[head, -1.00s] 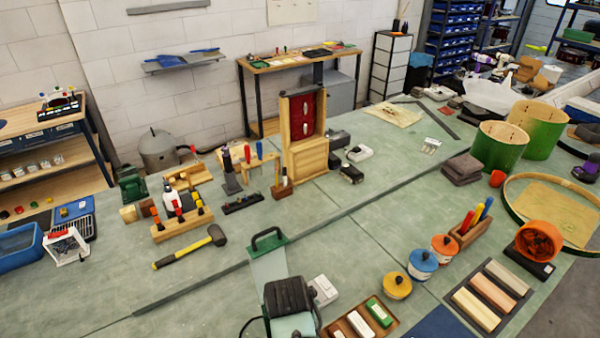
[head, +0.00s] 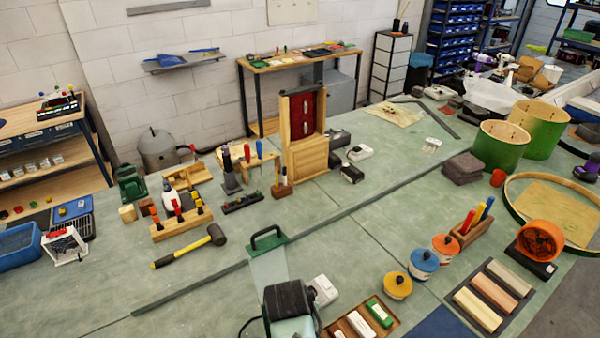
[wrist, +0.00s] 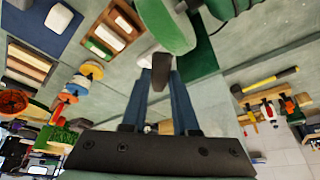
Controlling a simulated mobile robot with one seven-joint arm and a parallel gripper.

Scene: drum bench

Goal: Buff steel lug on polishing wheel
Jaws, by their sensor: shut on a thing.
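My gripper (wrist: 161,75) shows in the wrist view, its two blue fingers closed on a small dark grey-brown piece, the steel lug (wrist: 162,66). The lug sticks out past the fingertips, close to the lower edge of the pale green, round polishing wheel (wrist: 165,24). I cannot tell whether lug and wheel touch.
A white box (head: 323,290) and a wooden tray of bars (head: 363,322) stand right of the machine. A green piece with a black handle (head: 267,240) is behind it. A hammer (head: 190,246) lies to the left.

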